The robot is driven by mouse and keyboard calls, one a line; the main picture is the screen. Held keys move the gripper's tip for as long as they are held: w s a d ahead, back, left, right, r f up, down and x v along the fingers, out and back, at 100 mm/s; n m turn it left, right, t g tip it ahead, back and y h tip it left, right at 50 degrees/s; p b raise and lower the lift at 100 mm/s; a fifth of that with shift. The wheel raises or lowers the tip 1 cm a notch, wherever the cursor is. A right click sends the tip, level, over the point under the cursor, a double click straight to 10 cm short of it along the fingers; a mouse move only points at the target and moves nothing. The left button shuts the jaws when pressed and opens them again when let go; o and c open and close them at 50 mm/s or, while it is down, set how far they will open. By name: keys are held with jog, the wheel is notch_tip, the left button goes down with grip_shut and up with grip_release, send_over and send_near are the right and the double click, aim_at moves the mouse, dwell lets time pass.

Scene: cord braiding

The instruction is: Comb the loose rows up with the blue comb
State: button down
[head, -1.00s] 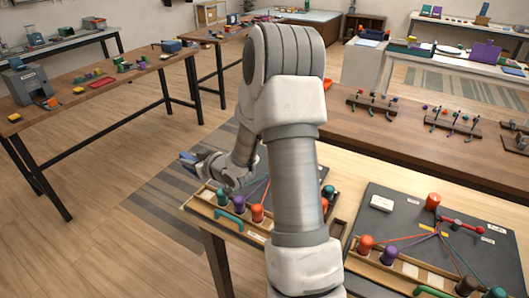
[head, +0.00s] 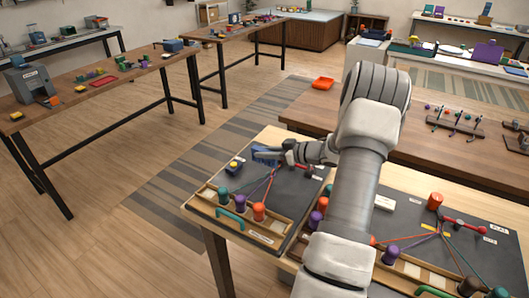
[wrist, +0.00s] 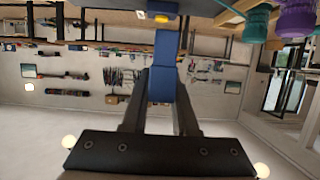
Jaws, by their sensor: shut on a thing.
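My gripper (head: 288,154) is shut on the blue comb (head: 266,155), above the far part of the left dark board (head: 215,178). In the wrist view the comb's blue body (wrist: 161,82) stands between my two fingers (wrist: 160,110). Coloured cords (head: 262,184) fan from under the comb's area to a teal bobbin (head: 222,195), a purple bobbin (head: 240,202) and an orange bobbin (head: 258,212) in a wooden rack. The loose rows are too small to make out, and I cannot tell whether the comb touches the cords.
A small blue and yellow piece (head: 234,165) sits left of the comb. A teal handle (head: 230,220) fronts the rack. A second board (head: 470,208) with cords and bobbins lies to the right. My arm covers the space between the boards.

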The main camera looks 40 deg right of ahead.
notch_tip(320, 180, down, 6)
jog(key=b, duration=0.5)
jog(key=shift+f+b, duration=0.45)
jog(key=shift+f, duration=0.65)
jog(key=shift+w+d+p, duration=0.15)
jog(key=shift+w+d, duration=0.15)
jog(key=shift+d, duration=0.45)
jog(key=shift+w+d+p, duration=0.15)
jog(key=shift+w+d, duration=0.15)
jog(key=shift+d, duration=0.4)
notch_tip(320, 180, up, 9)
jog(key=a+p, duration=0.1)
jog(key=p, duration=0.7)
jog(key=shift+s, duration=0.2)
